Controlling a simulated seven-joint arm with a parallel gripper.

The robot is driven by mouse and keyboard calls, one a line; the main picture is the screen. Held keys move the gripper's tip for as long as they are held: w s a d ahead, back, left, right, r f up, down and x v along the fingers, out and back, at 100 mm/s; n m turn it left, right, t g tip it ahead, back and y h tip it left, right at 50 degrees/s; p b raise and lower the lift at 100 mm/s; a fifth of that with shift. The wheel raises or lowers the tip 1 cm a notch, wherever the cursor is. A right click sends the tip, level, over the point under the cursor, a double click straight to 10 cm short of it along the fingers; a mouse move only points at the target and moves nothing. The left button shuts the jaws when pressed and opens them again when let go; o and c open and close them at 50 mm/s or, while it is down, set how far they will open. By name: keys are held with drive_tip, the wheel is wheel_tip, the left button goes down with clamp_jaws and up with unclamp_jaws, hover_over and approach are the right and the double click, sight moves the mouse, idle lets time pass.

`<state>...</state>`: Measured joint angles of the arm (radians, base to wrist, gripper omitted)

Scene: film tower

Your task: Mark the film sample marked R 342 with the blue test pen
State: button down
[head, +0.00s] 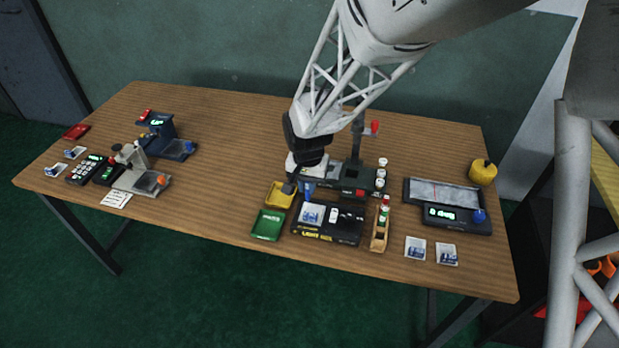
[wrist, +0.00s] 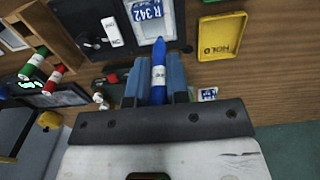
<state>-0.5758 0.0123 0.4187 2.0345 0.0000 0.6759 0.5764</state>
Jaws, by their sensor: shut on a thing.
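My gripper (wrist: 157,78) is shut on the blue test pen (wrist: 158,74), which has a white label band. Whether the tip touches the film, I cannot tell. The sample also shows in the head view (head: 311,215), lying on the left part of the black light box (head: 341,238). No mark is discernible on the film.
A yellow HOLD tray (wrist: 222,36) and a green tray (head: 268,225) sit left of the light box in the head view. A wooden rack (head: 379,240) with red and green pens stands right of it. Two other film samples (head: 415,248) (head: 447,254) lie further right.

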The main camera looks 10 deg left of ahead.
sight(308, 197)
drive_tip(key=shift+f, duration=2.1)
drive_tip(key=shift+f, duration=0.4)
idle(0.4)
drive_tip(key=shift+d, duration=1.2)
idle(2.7)
drive_tip(key=shift+r, duration=0.1)
wheel_tip(308, 197, up, 7)
idle(1.4)
